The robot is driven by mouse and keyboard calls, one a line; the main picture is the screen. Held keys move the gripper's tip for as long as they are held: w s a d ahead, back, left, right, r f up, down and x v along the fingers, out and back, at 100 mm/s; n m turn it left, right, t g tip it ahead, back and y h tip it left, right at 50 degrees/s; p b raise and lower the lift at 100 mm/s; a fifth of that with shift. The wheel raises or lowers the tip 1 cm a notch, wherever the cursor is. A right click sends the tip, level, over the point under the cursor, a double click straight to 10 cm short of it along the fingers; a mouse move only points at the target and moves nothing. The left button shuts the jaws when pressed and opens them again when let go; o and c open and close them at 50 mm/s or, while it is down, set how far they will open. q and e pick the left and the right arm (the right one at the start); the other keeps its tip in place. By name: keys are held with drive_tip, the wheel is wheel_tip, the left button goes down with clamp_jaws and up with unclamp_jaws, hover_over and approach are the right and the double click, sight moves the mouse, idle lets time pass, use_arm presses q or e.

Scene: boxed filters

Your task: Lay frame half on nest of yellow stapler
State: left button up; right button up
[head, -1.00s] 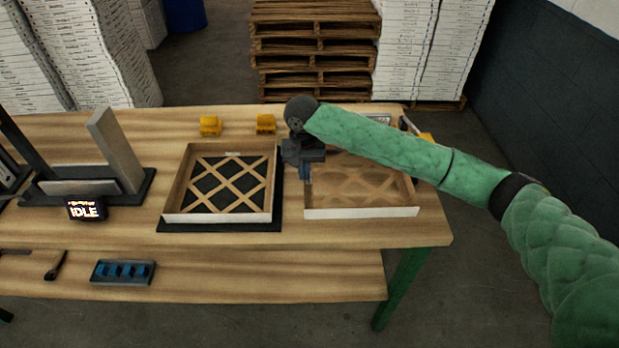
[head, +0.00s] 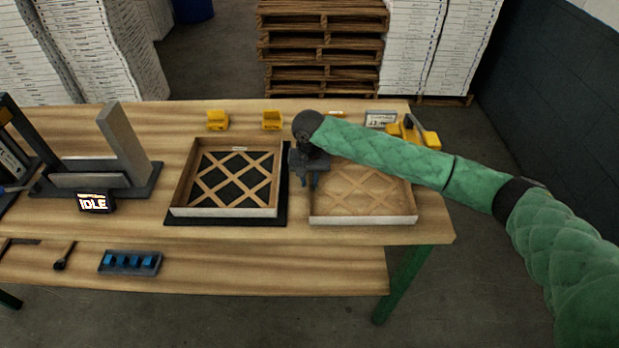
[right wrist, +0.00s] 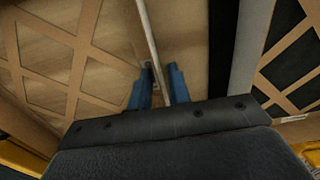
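A shallow frame half (head: 362,219) with a tan lattice and pale front wall lies on the table at the right. Another frame half (head: 223,212) lies on a black mat (head: 284,216) to its left. My right gripper (head: 308,184) is over the left wall of the right-hand frame half. In the right wrist view its blue fingers (right wrist: 159,78) stand apart on either side of a thin wall; contact is not clear. A yellow and dark thing (head: 425,137), perhaps the yellow stapler, lies at the back right, partly behind my arm. I do not make out my left gripper.
Two yellow blocks (head: 217,120) (head: 271,119) stand at the table's back edge. A small sign (head: 380,119) stands behind my arm. A grey upright fixture (head: 122,150) and an IDLE display (head: 96,202) are at the left. A blue-filled tray (head: 130,263) lies on the lower shelf.

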use_arm(q)
drive_tip(key=shift+w, duration=0.2)
